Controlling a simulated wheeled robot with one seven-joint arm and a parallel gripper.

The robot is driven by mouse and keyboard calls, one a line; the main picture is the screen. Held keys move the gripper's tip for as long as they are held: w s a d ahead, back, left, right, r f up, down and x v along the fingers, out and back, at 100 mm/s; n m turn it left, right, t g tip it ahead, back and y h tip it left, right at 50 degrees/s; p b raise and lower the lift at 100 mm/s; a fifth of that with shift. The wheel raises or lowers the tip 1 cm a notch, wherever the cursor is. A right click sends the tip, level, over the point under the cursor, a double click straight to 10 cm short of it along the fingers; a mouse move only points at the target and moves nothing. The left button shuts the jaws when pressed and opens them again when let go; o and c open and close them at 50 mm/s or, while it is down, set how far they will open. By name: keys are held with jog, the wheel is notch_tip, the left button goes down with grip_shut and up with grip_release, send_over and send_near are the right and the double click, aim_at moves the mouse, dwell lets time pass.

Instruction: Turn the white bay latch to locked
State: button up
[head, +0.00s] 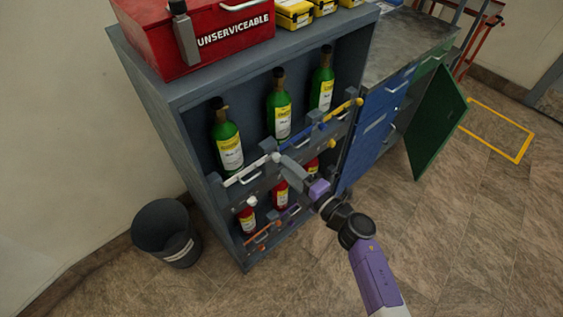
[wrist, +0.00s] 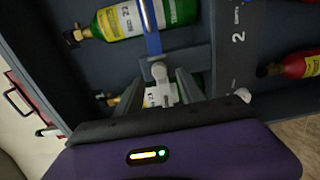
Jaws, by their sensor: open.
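The white bay latch (head: 246,172) is a white bar across the front of the upper left bay, below a green bottle (head: 227,140). Its right end has a round white knob. My gripper (head: 283,163) reaches in from the lower right, with its fingertips at that right end. In the wrist view a white latch part (wrist: 161,88) lies between the two fingers of my gripper (wrist: 162,82). The fingers stand apart on either side of it. I cannot tell whether they touch it. The fingers hide part of the latch.
A blue latch (head: 308,132) and a yellow latch (head: 345,108) cross the bays to the right. Red bottles (head: 280,194) stand on the lower shelf. A green door (head: 435,120) hangs open at right. A grey bin (head: 167,233) stands left. The floor at lower right is clear.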

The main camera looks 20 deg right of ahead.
jog(key=shift+v, duration=2.1)
jog(key=s+d+r+m+t+h, duration=0.3)
jog(key=s+r+m+h, duration=0.1)
jog(key=s+r+m, duration=0.4)
jog(key=s+a+r+m+g, duration=0.2)
jog(key=s+m, duration=0.5)
jog(key=s, duration=0.7)
jog(key=s+a+r+m+g+h, duration=0.1)
jog(key=s+a+r+m+g, duration=0.2)
jog(key=s, duration=1.1)
jog(key=m, duration=0.3)
jog(key=shift+s+r+m+h, duration=0.15)
jog(key=shift+m+h, duration=0.15)
jog(key=shift+m, duration=0.1)
